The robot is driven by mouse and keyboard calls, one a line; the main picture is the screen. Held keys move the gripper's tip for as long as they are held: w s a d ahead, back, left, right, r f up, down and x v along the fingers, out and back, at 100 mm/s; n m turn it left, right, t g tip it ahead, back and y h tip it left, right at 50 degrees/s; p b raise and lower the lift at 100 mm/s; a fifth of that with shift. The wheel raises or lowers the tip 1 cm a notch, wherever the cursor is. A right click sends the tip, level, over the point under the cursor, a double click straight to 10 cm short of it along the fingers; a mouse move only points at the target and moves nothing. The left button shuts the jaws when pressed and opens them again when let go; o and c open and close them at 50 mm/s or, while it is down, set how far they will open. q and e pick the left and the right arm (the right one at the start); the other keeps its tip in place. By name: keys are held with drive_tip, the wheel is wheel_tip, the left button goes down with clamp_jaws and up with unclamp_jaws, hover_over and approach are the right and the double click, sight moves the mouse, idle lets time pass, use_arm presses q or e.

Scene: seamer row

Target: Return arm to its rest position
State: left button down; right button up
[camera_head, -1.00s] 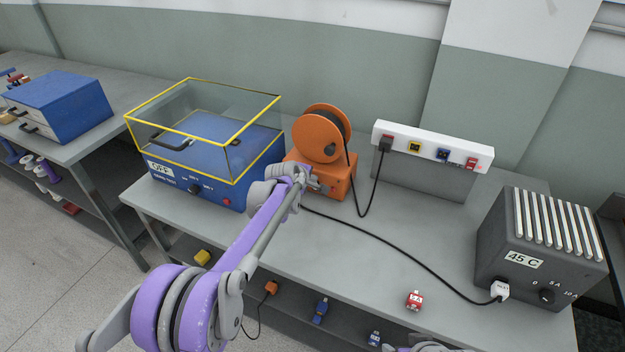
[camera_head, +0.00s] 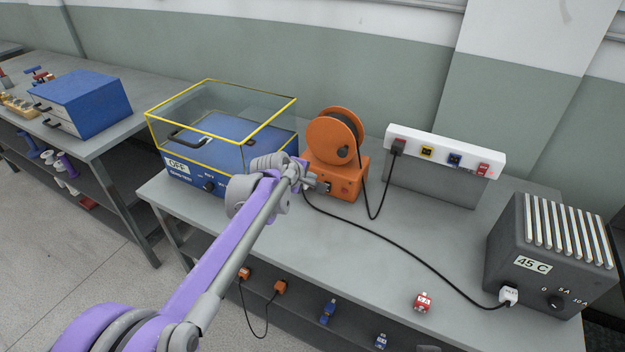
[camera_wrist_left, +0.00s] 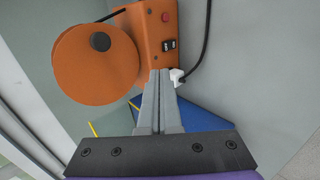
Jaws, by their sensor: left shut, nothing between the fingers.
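My left arm comes in from the lower left in the head view, and its gripper (camera_head: 318,185) is by the front of the orange reel unit (camera_head: 348,185). In the left wrist view the two grey fingers (camera_wrist_left: 160,78) are shut together with nothing between them. Their tips are close to the lower edge of the orange unit (camera_wrist_left: 150,40), beside a white plug (camera_wrist_left: 177,76) on a black cable. I cannot tell whether they touch. My right gripper is not in view.
A blue tester with a yellow-edged clear cover (camera_head: 207,170) stands left of the reel. A white socket strip (camera_head: 440,150) is behind right, and a dark 45 C box (camera_head: 520,265) at right. A red plug (camera_head: 423,302) lies near the bench's front edge. The bench middle (camera_head: 400,235) holds only cable.

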use_arm(q)
drive_tip(key=shift+w, duration=0.15)
drive_tip(key=s+a+f+m+g+y+p, duration=0.1)
drive_tip(key=s+a+m, duration=0.3)
drive_tip(key=s, duration=0.9)
drive_tip(key=s+a+f+m+g+y+p, duration=0.1)
drive_tip(key=s+a+f+m, duration=0.2)
drive_tip(key=s, duration=1.1)
drive_tip(key=s+a+f+m+g+y+p, duration=0.1)
drive_tip(key=s+a+m, duration=0.4)
drive_tip(key=s, duration=0.8)
drive_tip(key=shift+s+f+m+y+p, duration=0.25)
drive_tip(key=shift+f+m+y+p, duration=0.15)
drive_tip(key=shift+m, duration=0.3)
